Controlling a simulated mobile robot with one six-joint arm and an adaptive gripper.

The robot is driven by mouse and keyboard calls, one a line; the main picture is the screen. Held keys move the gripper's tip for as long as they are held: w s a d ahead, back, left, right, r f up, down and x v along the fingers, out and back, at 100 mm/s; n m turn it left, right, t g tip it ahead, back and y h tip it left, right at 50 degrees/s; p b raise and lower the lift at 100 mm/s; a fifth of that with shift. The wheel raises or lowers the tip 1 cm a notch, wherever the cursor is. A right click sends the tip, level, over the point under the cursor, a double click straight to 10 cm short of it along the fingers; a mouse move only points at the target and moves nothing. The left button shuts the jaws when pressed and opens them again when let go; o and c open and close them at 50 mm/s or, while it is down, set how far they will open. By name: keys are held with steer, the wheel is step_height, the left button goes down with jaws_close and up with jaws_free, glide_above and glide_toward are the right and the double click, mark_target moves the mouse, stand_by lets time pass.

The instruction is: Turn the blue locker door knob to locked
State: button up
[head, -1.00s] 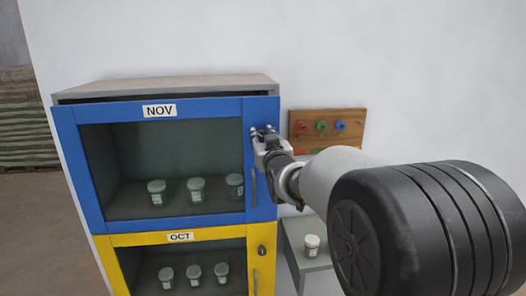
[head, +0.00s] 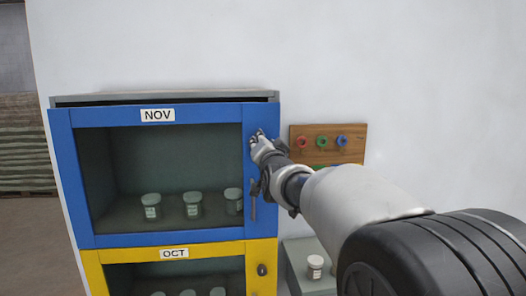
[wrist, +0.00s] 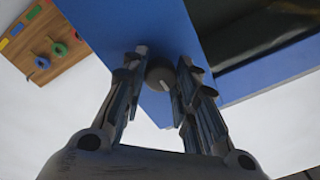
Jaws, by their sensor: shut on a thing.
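The blue locker door (head: 160,241), labelled NOV, is the upper door of the locker and has a dark window. Its round dark knob (wrist: 160,74) with a pale mark sits on the right frame of the door, above the handle (head: 253,198). My gripper (head: 262,138) is at the knob and hides it in the head view. In the wrist view my gripper (wrist: 163,80) has one finger on each side of the knob and is shut on it. The exact angle of the pale mark against any lock marking cannot be told.
Below is the yellow door (head: 210,249), labelled OCT, with its own knob (head: 262,269). A wooden board (head: 355,133) with coloured rings hangs at the right. A white-lidded jar (head: 315,266) stands on a grey stand (head: 300,249) under my arm.

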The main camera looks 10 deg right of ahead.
steer(key=shift+m, duration=0.5)
steer(key=shift+r, duration=0.1)
steer(key=o, duration=1.1)
steer(key=s, duration=0.8)
steer(key=s+f, duration=0.1)
steer(key=s, duration=0.3)
steer(key=shift+a, duration=0.15)
